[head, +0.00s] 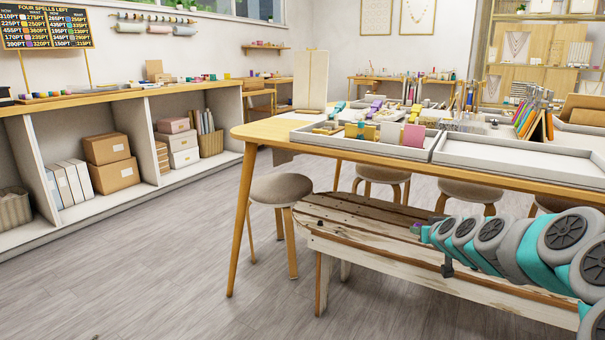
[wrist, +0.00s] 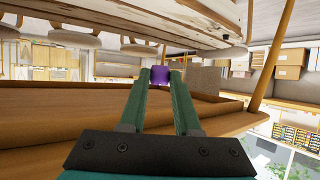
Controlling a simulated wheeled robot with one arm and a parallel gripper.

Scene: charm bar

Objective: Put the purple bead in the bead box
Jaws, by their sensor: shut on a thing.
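My gripper (wrist: 160,82) is shut on the purple bead (wrist: 159,75), which sits between the tips of its teal fingers in the wrist view. In the head view my arm reaches in from the right, and a small bit of the purple bead (head: 415,228) shows at its end, in front of the bench top. I cannot tell its height above the bench. No container is clearly recognisable as the bead box. A pale tray (head: 360,148) with several coloured pieces stands on the table, above and behind my gripper.
The wooden table (head: 262,131) also carries an empty-looking white tray (head: 520,155) at the right. The worn bench (head: 355,215) stands before it, with stools (head: 281,188) behind. Low shelves (head: 100,110) line the left wall. The floor at the left (head: 150,250) is clear.

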